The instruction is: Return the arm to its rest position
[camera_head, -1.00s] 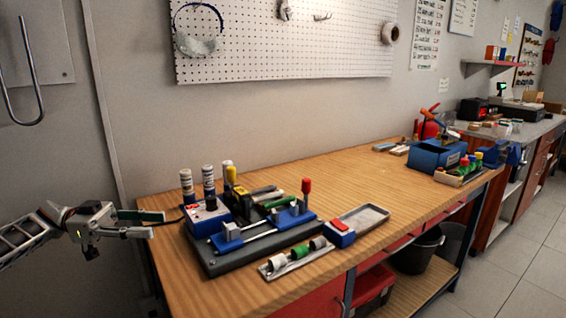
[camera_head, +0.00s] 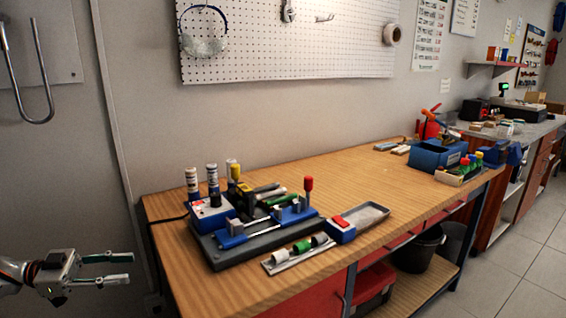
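My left gripper (camera_head: 128,268) is at the lower left, left of the workbench (camera_head: 375,188) and below its top. Its two fingers are apart and nothing is between them. The gripper touches nothing that I can see. My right gripper is not in view.
On the bench stand a grey and blue fixture (camera_head: 250,248), a strip with white and green pieces (camera_head: 299,250), a grey tray (camera_head: 364,214) and a blue bin (camera_head: 436,156). A metal handle (camera_head: 40,118) is on the left. The bench's middle is clear.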

